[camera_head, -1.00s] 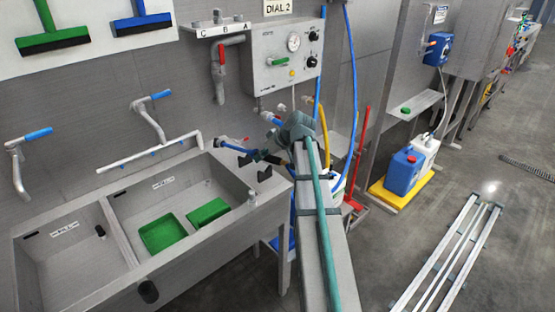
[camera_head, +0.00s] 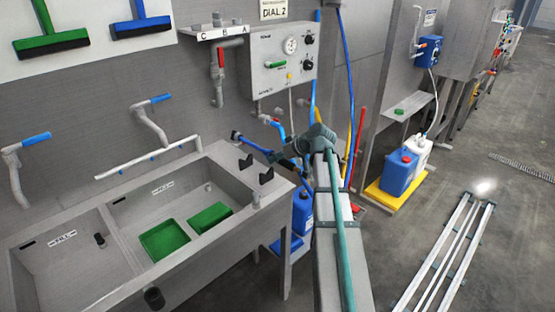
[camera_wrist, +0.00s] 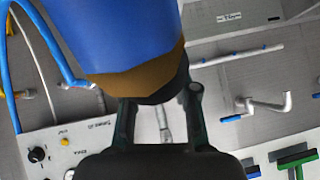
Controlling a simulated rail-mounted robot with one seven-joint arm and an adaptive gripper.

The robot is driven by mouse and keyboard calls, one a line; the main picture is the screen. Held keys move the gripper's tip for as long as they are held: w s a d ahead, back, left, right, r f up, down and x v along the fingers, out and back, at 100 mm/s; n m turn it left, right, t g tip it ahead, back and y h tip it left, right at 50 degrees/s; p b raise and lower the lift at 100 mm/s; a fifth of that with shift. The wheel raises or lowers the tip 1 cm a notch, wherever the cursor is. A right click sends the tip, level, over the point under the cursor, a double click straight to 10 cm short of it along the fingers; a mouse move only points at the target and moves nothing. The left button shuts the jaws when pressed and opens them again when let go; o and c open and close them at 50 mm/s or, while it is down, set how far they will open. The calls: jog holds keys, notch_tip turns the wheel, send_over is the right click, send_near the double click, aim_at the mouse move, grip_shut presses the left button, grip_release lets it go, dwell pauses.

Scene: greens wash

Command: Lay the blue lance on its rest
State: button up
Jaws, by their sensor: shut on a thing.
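The blue lance (camera_head: 256,147) is held slanting, its dark tip up at the left and its rear end lower at the right. My gripper (camera_head: 292,163) is shut on it. In the wrist view the lance (camera_wrist: 125,30) fills the top middle, with a brown collar between my gripper's fingers (camera_wrist: 158,95). The rest looks to be the two black hooks (camera_head: 266,174) on the right end of the sink rim.
The steel sink (camera_head: 228,258) has two basins, with green trays (camera_head: 165,240) in the right one. The dial panel (camera_head: 283,62) and blue and yellow hoses (camera_head: 349,100) are behind my arm. A blue jug (camera_head: 400,173) stands on a yellow tray at the right.

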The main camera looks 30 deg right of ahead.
aim_at(299, 169)
jog(key=shift+s+f+b, duration=0.1)
jog(key=shift+f+b, duration=0.1)
jog(key=shift+b, duration=0.35)
jog(key=shift+f+b, duration=2.75)
jog(key=shift+f, duration=1.35)
jog(key=o, duration=0.8)
jog(key=v, duration=1.2)
jog(key=shift+f, duration=0.1)
